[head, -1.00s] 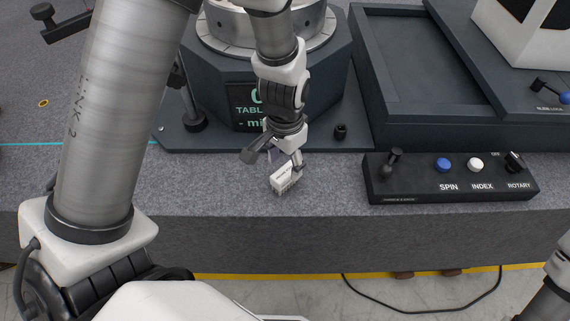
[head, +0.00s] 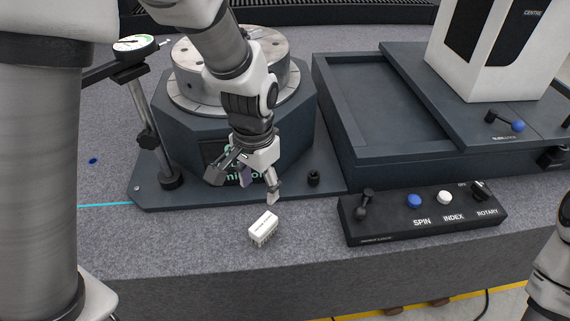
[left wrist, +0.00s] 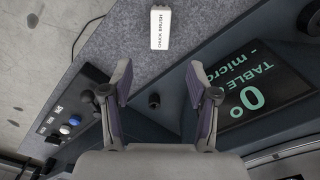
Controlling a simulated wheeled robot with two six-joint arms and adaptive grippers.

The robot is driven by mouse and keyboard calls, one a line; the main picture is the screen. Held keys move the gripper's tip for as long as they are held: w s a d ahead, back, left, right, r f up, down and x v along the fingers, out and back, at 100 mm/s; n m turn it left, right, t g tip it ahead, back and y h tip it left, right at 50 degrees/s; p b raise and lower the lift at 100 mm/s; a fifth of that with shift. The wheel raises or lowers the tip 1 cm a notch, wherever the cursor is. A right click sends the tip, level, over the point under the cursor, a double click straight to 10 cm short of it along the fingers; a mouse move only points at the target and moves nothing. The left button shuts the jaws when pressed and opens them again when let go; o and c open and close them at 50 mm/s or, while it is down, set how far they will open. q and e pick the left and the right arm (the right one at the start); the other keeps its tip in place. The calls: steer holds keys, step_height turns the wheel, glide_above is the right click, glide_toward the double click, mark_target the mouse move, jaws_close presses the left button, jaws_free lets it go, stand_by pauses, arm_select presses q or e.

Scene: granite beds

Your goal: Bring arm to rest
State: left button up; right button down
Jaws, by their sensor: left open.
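My left gripper (head: 243,182) is open and empty in the head view, its fingers pointing down just above the granite near the rotary table's base. In the left wrist view its two fingers (left wrist: 160,95) are spread apart with nothing between them. A small white block with printed text (head: 264,228) lies on the granite, in front of and apart from the fingers. It also shows in the left wrist view (left wrist: 161,28), beyond the fingertips. Part of my right arm (head: 555,255) shows at the right edge, but its gripper is not visible.
The rotary table (head: 232,85) with its display stands behind the gripper, a dial gauge (head: 134,45) on a stand to its left. A control box (head: 425,214) with SPIN, INDEX and ROTARY controls sits to the right. The granite (head: 180,255) in front is mostly clear.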

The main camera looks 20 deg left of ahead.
arm_select(q)
steer(key=s+a+f+n+g+p, duration=0.15)
steer(key=s+f+g+p, duration=0.5)
steer(key=s+f, duration=1.55)
steer(key=w+t, duration=0.1)
steer(key=w+f+t, duration=0.1)
steer(key=t, duration=0.1)
steer(key=w+f+n+t, duration=0.1)
steer(key=t, duration=0.1)
steer(key=shift+w+a+t, duration=0.15)
steer(key=shift+w+t, duration=0.1)
steer(key=shift+w, duration=0.1)
